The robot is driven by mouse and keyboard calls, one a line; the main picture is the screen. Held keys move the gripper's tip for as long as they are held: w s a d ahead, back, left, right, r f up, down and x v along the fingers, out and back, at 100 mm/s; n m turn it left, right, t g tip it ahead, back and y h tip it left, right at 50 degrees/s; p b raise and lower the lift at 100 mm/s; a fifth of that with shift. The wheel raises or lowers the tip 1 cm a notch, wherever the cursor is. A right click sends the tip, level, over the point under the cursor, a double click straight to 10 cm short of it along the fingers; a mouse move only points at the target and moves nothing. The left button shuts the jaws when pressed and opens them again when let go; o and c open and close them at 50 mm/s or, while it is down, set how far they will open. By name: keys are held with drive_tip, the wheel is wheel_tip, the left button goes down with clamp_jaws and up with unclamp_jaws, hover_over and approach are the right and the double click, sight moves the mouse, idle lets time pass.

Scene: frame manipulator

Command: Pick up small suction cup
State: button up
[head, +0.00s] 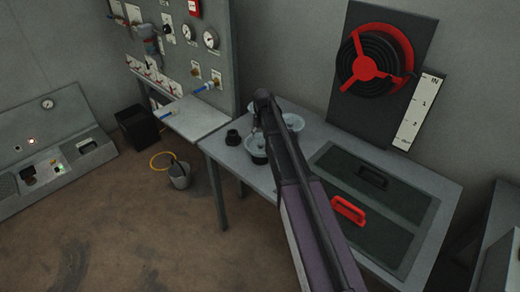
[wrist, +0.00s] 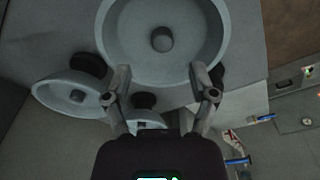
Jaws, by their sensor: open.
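Several round grey suction cups stand on the table. In the wrist view, a large cup (wrist: 203,40) with a central knob fills the top, just beyond my fingertips. A smaller cup (wrist: 52,92) is to the left, outside my left finger. Another small, pale cup (wrist: 147,116) with a dark top shows between my fingers, partly hidden by my gripper body. My gripper (wrist: 160,75) is open, its fingers apart with nothing held. In the head view, a cup (head: 257,150) and another cup (head: 294,122) show on either side of my arm, which hides the fingers.
A red handle (head: 348,209) and a black handle (head: 373,178) sit on dark panels in the tabletop. A gauge panel (head: 180,45) stands behind left. A bucket (head: 180,176) is on the floor.

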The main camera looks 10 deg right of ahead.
sight(261, 144)
drive_tip(key=shift+f, duration=0.15)
drive_tip(key=shift+w+a+f+b, duration=0.15)
drive_tip(key=shift+f+b, duration=2.35)
drive_tip(key=shift+b, duration=0.1)
clamp_jaws()
